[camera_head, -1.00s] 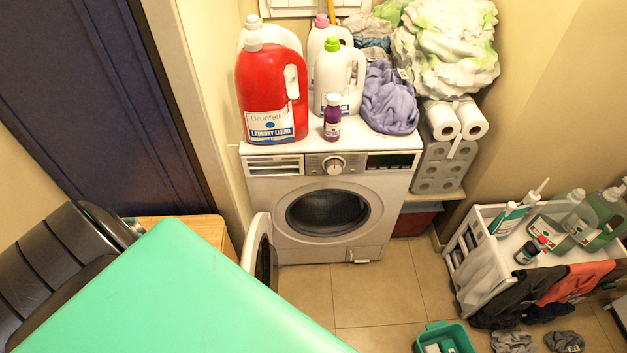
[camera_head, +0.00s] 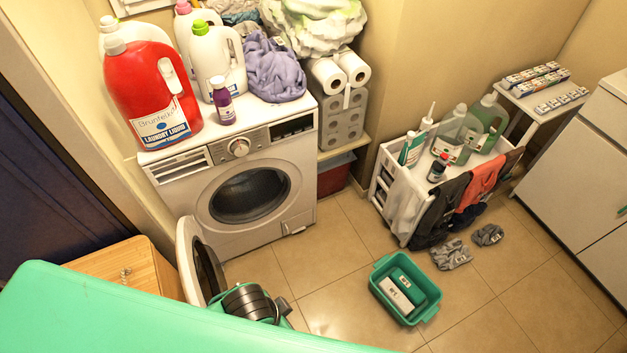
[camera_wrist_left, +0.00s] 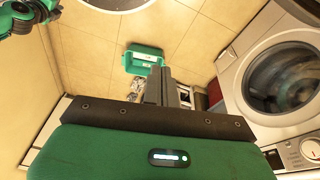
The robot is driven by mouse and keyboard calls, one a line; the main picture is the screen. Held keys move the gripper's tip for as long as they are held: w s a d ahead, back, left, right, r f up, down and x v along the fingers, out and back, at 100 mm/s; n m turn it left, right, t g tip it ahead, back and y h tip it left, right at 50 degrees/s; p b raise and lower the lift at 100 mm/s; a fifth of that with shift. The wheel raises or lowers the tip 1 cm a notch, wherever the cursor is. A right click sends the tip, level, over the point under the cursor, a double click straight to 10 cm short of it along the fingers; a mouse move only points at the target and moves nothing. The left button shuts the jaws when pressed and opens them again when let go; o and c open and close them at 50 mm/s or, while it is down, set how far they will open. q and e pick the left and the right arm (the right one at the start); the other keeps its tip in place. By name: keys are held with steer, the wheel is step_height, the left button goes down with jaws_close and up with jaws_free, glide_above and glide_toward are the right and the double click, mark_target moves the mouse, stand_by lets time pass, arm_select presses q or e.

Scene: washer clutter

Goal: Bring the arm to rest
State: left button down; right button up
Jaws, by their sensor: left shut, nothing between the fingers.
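My left gripper (camera_wrist_left: 165,88) shows in the left wrist view, its dark fingers together with nothing between them. It points out over the tiled floor, apart from the objects. In the head view, a black and green part of my own arm is at the bottom, in front of the open washer door (camera_head: 200,262). I cannot make out the left gripper's fingers there. A green and black arm part of mine also shows at the top left of the wrist view. My right gripper is not seen.
The washing machine (camera_head: 247,190) carries a red detergent jug (camera_head: 150,90), other bottles and purple cloth (camera_head: 272,70). A wooden cabinet (camera_head: 120,270) stands left of its open door. A green basin (camera_head: 405,288), socks (camera_head: 450,255) and a white rack (camera_head: 400,215) are to the right. Floor between is clear.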

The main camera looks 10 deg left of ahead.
arm_select(q)
steer(key=w+a+r+n+t+y, duration=0.2)
steer(key=a+r+n, duration=0.45)
steer(key=a, duration=0.55)
step_height(320, 180, down, 31)
steer(key=g, duration=0.2)
steer(key=s+a+f, duration=0.2)
steer(key=s+f, duration=1.7)
steer(key=shift+s+a+m+g, duration=0.3)
steer(key=shift+s+m+g, duration=0.05)
steer(key=shift+m+g, duration=0.1)
